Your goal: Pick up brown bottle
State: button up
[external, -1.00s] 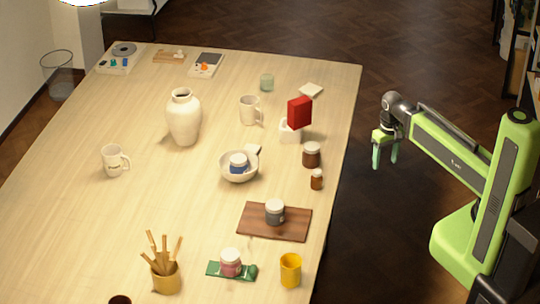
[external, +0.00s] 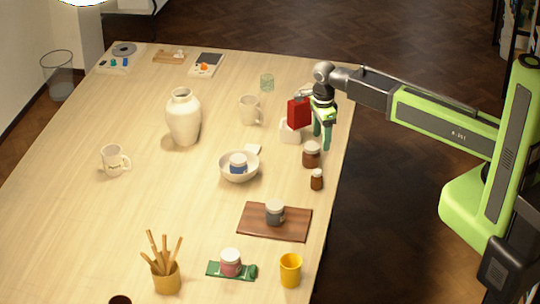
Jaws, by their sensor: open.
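A small brown bottle (external: 316,180) with a pale cap stands upright near the table's right edge. A wider brown jar (external: 311,155) with a dark lid stands just behind it. My gripper (external: 325,141) is open and points down, above and behind the brown jar in the picture. Its green fingers hold nothing that I can see. The gripper is apart from the brown bottle. A red block (external: 298,113) just left of the gripper partly overlaps it in the view.
A white block (external: 290,132) is below the red one. A bowl with a blue jar (external: 239,168), a wooden board (external: 258,226) with a grey jar (external: 275,212), and a yellow cup (external: 290,270) are nearby.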

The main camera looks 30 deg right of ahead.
aim_at(317, 171)
jog(key=f+b, duration=0.3)
jog(key=b, duration=0.1)
jog(key=f+b, duration=0.4)
jog(key=a+f+b, duration=0.1)
jog(key=f+b, duration=0.3)
jog(key=shift+s+f, duration=0.1)
jog(key=shift+s, duration=0.1)
notch_tip(317, 171, down, 6)
jog(key=b, duration=0.6)
jog(key=shift+a, duration=0.1)
grip_shut()
